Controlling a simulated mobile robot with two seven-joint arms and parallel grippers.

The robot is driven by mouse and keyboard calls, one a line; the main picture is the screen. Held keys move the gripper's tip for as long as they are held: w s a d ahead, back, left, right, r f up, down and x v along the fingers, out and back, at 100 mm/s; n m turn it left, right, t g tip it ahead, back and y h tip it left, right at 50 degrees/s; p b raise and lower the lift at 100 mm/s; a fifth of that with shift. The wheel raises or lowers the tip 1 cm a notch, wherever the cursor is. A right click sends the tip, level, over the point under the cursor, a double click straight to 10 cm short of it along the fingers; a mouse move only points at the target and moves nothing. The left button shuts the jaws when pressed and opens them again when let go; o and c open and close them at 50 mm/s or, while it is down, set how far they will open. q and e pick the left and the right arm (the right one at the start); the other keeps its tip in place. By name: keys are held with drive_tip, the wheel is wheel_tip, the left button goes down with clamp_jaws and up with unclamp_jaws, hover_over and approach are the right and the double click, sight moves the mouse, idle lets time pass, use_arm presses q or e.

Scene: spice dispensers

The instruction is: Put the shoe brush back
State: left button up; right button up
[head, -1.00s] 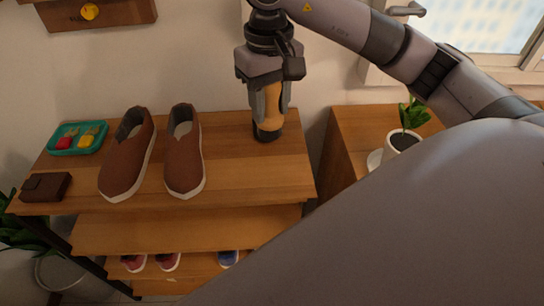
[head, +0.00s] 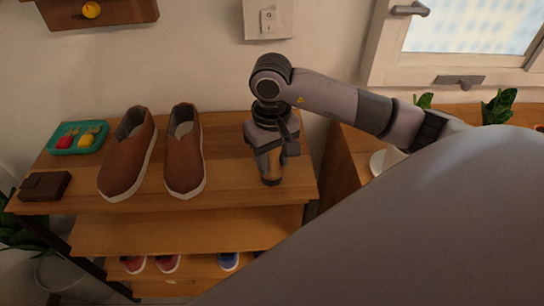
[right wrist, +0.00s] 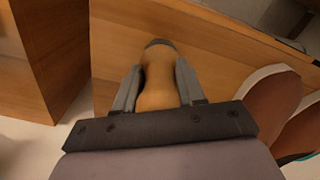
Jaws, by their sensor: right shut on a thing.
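The shoe brush (head: 264,164) has a tan wooden handle and a dark end. It is in my right gripper (head: 271,158), at the right part of the rack's top board in the head view. In the right wrist view the brush handle (right wrist: 158,88) sits between the two fingers of the gripper (right wrist: 155,90), which is shut on it. The brush's dark end points down to the board; I cannot tell whether it touches. My left gripper is not in view.
Two brown shoes (head: 127,155) (head: 184,155) stand left of the brush on the wooden rack (head: 225,190). A teal tray (head: 62,150) and a dark brown wallet (head: 45,187) are farther left. A wooden cabinet (head: 345,150) stands to the right, across a gap. Smaller shoes (head: 228,262) sit below.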

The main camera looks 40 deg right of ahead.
drive_tip(key=shift+f, duration=0.1)
drive_tip(key=shift+f, duration=0.15)
drive_tip(key=o, duration=1.1)
drive_tip(key=shift+o, duration=0.2)
drive_tip(key=shift+r, duration=0.4)
wheel_tip(320, 180, up, 12)
drive_tip(key=shift+f+p, duration=0.15)
drive_tip(key=shift+p, duration=0.15)
drive_tip(key=shift+f, duration=0.1)
